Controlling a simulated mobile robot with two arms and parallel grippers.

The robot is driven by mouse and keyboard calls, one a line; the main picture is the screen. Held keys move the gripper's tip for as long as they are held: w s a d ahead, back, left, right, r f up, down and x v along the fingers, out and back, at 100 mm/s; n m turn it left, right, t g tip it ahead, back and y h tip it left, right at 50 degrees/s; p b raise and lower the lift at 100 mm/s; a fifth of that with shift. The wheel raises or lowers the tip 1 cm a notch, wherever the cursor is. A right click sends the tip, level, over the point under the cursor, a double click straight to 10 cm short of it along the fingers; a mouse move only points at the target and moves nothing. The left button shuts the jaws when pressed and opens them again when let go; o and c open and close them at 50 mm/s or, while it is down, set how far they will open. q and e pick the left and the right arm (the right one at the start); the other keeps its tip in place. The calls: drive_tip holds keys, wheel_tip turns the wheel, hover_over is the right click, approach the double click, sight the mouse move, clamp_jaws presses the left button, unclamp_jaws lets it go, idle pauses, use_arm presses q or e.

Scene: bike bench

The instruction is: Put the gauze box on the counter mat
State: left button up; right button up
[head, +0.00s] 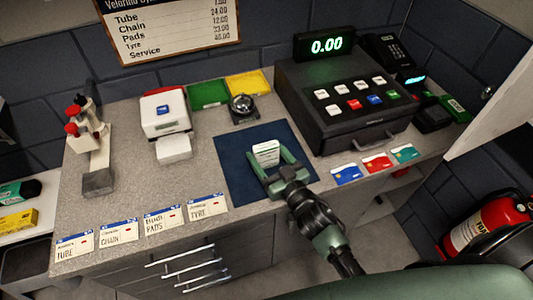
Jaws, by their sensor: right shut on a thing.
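The gauze box (266,151) is a small white box with green print on its face. My right gripper (271,169) is shut on it, with one green finger on either side. The box is upright over the dark blue counter mat (235,186). I cannot tell whether its base touches the mat, as the gripper hides its lower part. The right arm comes in from the bottom right. My left gripper is not in view.
A black cash register (335,103) stands right of the mat, with three cards (376,162) in front. A white printer (165,114) and a round dark device (242,106) stand left and behind. Paper tags (164,220) line the front edge. The mat's left part is bare.

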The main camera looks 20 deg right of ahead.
drive_tip(key=o, duration=1.3)
drive_tip(key=shift+r, duration=0.2)
drive_tip(key=b+v, duration=0.1)
drive_tip(key=v, duration=0.4)
drive_tip(key=b+v, duration=0.1)
drive_tip(key=v, duration=0.4)
drive_tip(key=shift+s+f+b, duration=0.25)
drive_tip(key=shift+s+b, duration=0.05)
drive_tip(key=shift+s+d+r, duration=0.15)
drive_tip(key=shift+s+d, duration=0.05)
drive_tip(key=shift+s, duration=0.5)
